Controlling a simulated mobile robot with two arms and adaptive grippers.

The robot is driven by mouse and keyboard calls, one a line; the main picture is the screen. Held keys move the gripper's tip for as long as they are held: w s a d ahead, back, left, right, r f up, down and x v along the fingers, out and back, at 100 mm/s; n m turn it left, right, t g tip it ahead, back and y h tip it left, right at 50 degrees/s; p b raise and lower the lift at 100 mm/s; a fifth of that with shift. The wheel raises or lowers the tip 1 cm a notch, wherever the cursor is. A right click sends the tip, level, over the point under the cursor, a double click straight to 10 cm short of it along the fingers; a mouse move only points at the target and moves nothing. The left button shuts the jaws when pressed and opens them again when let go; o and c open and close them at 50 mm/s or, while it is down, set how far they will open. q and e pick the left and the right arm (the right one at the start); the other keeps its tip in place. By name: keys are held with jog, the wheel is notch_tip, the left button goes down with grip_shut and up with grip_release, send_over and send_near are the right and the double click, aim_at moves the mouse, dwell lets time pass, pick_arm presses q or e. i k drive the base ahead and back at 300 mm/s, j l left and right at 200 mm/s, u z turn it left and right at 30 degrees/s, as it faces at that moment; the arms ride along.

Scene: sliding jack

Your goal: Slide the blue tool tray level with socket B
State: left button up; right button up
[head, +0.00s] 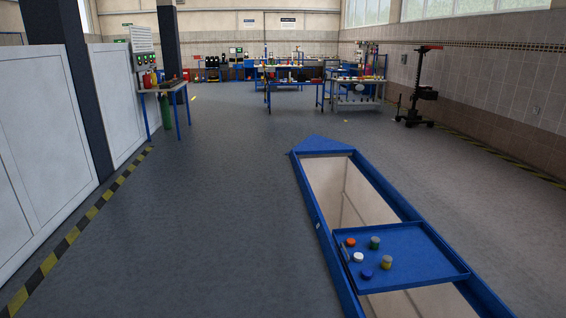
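The blue tool tray (422,262) lies across the two rails of a long blue frame (313,203) around an inspection pit, in the near right part of the head view. Several small round-topped items in orange, white, green, yellowish and blue stand on the tray's left half. A thin light strip or handle (344,253) shows at its left edge. A small pale mark (318,226) sits on the left rail's outer side, farther off than the tray; I cannot tell whether it is a socket. No label for socket B is readable. Neither gripper is in view.
The pit (345,190) opens beyond and before the tray. Grey floor (220,220) left of the frame is clear. A white panelled wall with a yellow-black floor stripe (73,234) bounds the left. A dark stand (416,95) and workbenches (295,85) stand farther back.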

aim_at(420, 258)
jog(key=i+j+u, duration=0.1)
jog(key=i, duration=1.85)
